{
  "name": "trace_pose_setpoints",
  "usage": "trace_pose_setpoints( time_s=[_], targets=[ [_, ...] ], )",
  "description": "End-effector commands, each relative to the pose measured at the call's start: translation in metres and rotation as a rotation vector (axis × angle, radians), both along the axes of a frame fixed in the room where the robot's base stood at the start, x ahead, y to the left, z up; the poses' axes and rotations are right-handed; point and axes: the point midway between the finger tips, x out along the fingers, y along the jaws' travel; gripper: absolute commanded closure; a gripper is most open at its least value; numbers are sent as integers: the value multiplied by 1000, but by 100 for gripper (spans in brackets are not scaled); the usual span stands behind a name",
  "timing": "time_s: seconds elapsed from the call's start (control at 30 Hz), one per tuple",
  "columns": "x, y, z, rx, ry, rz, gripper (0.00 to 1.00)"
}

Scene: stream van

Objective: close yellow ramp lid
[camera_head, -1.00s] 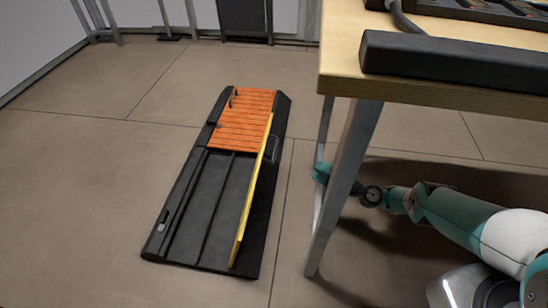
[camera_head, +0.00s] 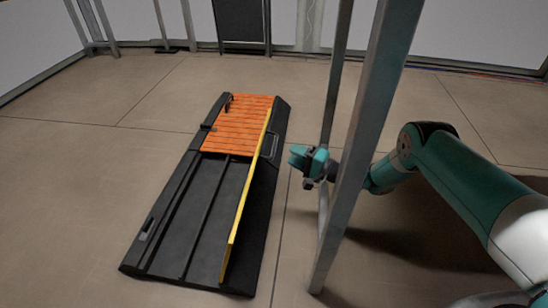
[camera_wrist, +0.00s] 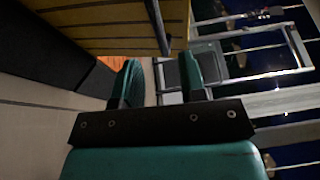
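The black ramp case (camera_head: 180,221) lies on the floor left of centre in the head view, with an orange slatted section (camera_head: 238,124) at its far end. The yellow ramp lid (camera_head: 246,194) stands on edge along the case's right side, leaving the dark bay open. My gripper (camera_head: 297,160) is to the right of the lid, apart from it. In the wrist view my gripper (camera_wrist: 160,78) has its two fingers apart with nothing between them. A yellowish ribbed panel (camera_wrist: 110,22) fills the top there; I cannot tell if it is the lid.
A grey metal table leg (camera_head: 362,140) stands in front of my arm, with a thinner leg (camera_head: 332,90) behind it. A dark panel (camera_head: 242,22) stands by the far wall. The floor (camera_head: 75,190) left of the ramp is clear.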

Motion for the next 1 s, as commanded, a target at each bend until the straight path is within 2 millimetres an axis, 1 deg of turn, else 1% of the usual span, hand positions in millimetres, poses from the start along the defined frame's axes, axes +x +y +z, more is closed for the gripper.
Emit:
trace_pose_setpoints(
  time_s=[0.03,0.23,0.3,0.5,0.7,0.93,0.97,1.0],
  targets=[
    [3,4,-7,0,-2,1,62],
    [11,19,-5,1,-3,2,62],
    [19,33,-3,-2,-6,4,62],
    [36,56,0,0,-4,2,62],
    [41,64,3,1,-1,0,62],
    [42,64,4,1,-1,-1,62],
    [41,64,4,1,-1,-1,69],
    [41,64,4,1,-1,-1,78]
  ],
)
